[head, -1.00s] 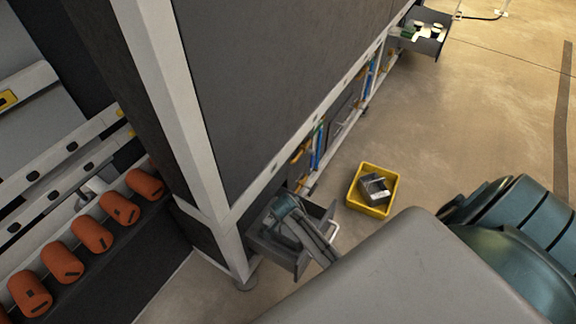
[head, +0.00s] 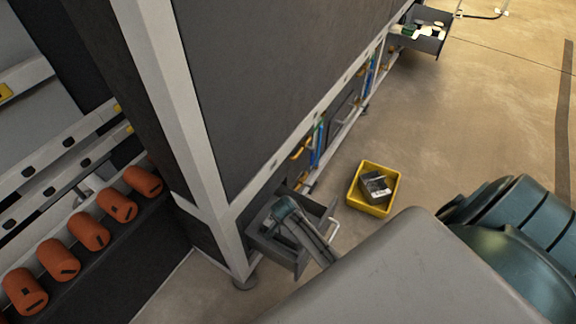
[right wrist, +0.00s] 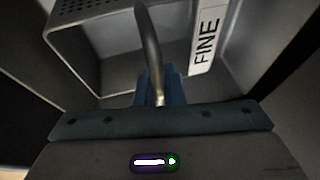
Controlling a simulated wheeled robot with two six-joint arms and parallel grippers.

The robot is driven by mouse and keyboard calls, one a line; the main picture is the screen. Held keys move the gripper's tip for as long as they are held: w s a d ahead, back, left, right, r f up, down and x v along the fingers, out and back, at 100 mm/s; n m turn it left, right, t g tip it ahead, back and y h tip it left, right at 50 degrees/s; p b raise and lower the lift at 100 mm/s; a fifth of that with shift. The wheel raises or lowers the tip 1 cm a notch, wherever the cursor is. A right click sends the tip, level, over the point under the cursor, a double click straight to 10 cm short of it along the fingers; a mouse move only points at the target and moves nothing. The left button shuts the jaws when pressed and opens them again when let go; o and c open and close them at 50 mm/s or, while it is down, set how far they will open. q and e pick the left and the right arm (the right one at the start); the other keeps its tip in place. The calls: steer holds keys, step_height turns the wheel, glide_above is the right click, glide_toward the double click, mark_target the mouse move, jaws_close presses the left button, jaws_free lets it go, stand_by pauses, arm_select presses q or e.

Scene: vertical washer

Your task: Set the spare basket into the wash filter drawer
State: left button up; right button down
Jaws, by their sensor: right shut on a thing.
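The grey filter drawer (head: 295,262) stands pulled out at the foot of the washer, with a pale handle on its front. My right gripper (right wrist: 160,92) is down in the drawer and shut on a curved metal handle (right wrist: 148,45). In the right wrist view this handle stands over a grey basket (right wrist: 85,50) with perforations at its upper edge. A white label reading FINE (right wrist: 206,45) shows beside it; I cannot tell which part bears it. In the head view my arm hides most of the basket, so its seating is unclear. My left gripper is not in view.
A yellow crate (head: 361,202) stands on the floor right of the drawer, holding a dark box-like item (head: 376,187). Another open drawer (head: 432,42) with small items is far off. Orange cylinders (head: 90,231) line the left. Open floor lies beyond the crate.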

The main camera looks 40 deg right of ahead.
steer(key=shift+f, duration=0.1)
steer(key=c, duration=1.5)
jaws_free()
steer(key=shift+o, duration=0.2)
steer(key=p+v, duration=0.3)
steer(key=v, duration=0.8)
